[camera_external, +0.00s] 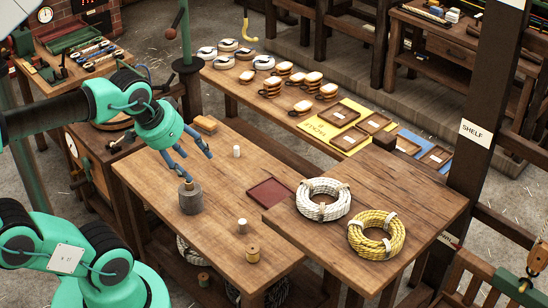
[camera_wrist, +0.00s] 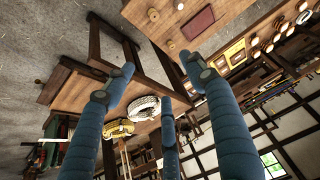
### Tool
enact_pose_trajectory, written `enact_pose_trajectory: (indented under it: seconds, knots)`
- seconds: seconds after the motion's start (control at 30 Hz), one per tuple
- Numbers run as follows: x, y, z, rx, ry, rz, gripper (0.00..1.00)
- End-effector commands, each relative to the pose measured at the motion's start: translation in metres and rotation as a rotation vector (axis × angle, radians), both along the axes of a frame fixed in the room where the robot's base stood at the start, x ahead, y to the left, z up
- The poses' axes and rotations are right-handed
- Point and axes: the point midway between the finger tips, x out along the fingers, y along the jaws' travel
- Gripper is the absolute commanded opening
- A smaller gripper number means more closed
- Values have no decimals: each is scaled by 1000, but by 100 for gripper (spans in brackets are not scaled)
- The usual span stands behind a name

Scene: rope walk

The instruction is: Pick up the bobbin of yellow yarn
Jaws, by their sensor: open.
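A small tan-yellow bobbin (camera_external: 252,252) stands upright near the front edge of the long wooden table (camera_external: 165,172). It looks like the bobbin of yellow yarn, though its yarn is too small to make out clearly. In the wrist view a tan bobbin (camera_wrist: 153,15) shows near the top edge. My gripper (camera_external: 198,167) is open and empty, with its blue fingers spread above the table's left part, near a grey cylinder with a knob (camera_external: 190,198). The bobbin is well apart from it, towards the front right. The open fingers also show in the wrist view (camera_wrist: 157,75).
A white bobbin (camera_external: 242,225) stands just behind the tan one, another (camera_external: 237,151) farther back. A red tray (camera_external: 270,193) lies to the right. A higher side table (camera_external: 425,200) carries white (camera_external: 323,199) and yellow (camera_external: 376,233) rope coils. The table's middle is mostly clear.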

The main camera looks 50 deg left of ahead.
Motion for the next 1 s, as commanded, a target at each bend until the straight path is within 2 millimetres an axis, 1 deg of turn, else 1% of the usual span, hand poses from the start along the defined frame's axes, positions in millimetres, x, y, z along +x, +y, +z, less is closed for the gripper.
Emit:
enact_pose_trajectory:
  seconds: [0.27,0.37,0.47,0.53,0.67,0.77,0.87,1.0]
  knots:
    - [2,0,-1,0,4,1,55]
    - [8,0,-5,-1,14,3,55]
    - [19,1,-13,-2,34,7,55]
    - [30,1,-20,-3,51,10,55]
    - [54,2,-39,-6,93,18,55]
    - [75,3,-59,-8,130,25,55]
    - [95,5,-81,-10,167,33,55]
    - [122,6,-115,-13,217,43,55]
